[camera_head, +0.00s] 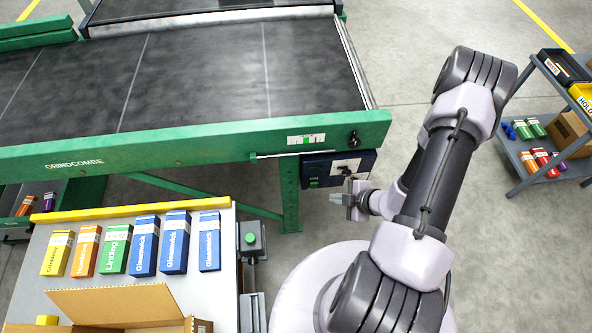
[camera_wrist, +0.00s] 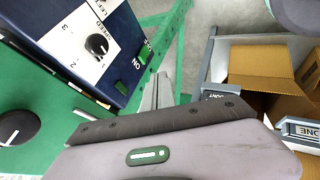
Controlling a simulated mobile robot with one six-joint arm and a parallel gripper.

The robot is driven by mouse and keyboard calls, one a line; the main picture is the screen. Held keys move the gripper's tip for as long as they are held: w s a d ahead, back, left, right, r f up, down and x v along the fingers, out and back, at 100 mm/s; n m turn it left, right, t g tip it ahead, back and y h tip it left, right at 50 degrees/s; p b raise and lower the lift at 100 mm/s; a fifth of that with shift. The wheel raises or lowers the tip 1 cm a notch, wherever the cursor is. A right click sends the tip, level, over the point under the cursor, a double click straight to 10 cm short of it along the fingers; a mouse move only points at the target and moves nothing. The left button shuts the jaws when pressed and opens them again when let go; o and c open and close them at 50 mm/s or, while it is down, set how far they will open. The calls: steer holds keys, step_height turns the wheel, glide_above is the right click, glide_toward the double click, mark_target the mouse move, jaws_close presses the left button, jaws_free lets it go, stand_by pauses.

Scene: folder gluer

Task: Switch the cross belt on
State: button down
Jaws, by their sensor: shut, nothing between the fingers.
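The belt (camera_head: 190,75) is a wide dark surface in a green frame marked GRINDCOMBE. A dark blue control box (camera_head: 314,170) hangs under the frame's right end. My gripper (camera_head: 345,200) is shut and empty, just in front of and below the box's right part. In the wrist view its fingers (camera_wrist: 160,85) are together near the box's green-marked edge; whether they touch it is unclear.
A table (camera_head: 210,290) at lower left holds several coloured cartons and an open cardboard box (camera_head: 125,305). A green push button (camera_head: 251,239) stands beside it. A black knob (camera_head: 354,139) is on the green frame. A shelf cart (camera_head: 550,120) stands at right; floor between is clear.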

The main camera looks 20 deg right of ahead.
steer(key=shift+s+d+f+m, duration=0.1)
steer(key=shift+s+f+m, duration=0.3)
steer(key=shift+f+m, duration=0.15)
steer(key=b, duration=0.7)
glide_toward(314, 185)
steer(key=s+f+x, duration=0.1)
steer(key=x, duration=0.6)
steer(key=shift+r, duration=0.35)
